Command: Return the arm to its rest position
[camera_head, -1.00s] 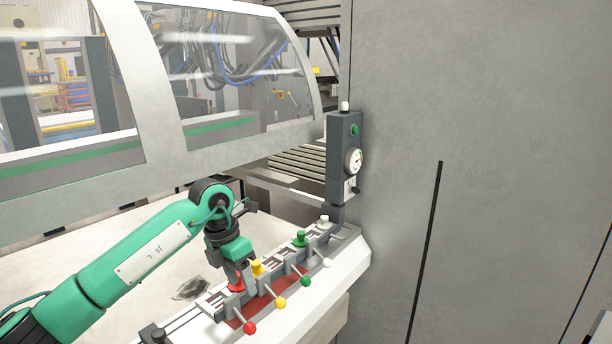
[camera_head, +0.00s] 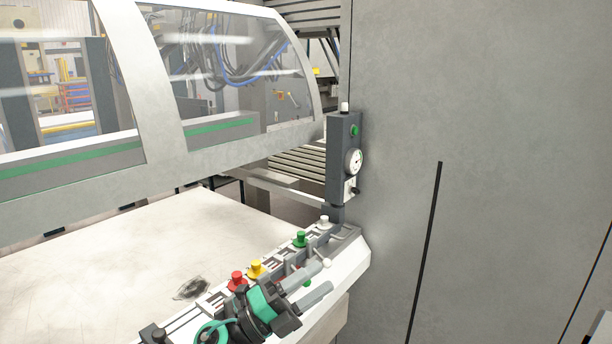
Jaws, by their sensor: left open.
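My left gripper (camera_head: 318,281) is in front of the control panel (camera_head: 352,262) at the lower middle, its two grey fingers apart and pointing right, with nothing seen between them. My green and black left wrist (camera_head: 258,308) hides much of the panel's front and most of the levers. A red knob (camera_head: 237,281), a yellow knob (camera_head: 256,268), a green knob (camera_head: 300,239) and a white knob (camera_head: 323,223) stand in a row along the panel's back. A bit of the green lever ball (camera_head: 308,283) shows by the fingers. My right gripper is not in view.
A grey post with a dial (camera_head: 345,160) rises at the panel's far end. A large grey cabinet (camera_head: 500,150) fills the right side. The machine's windowed guard (camera_head: 230,155) spans the upper left. The pale table (camera_head: 150,245) left of the panel is mostly clear, with a dark smudge.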

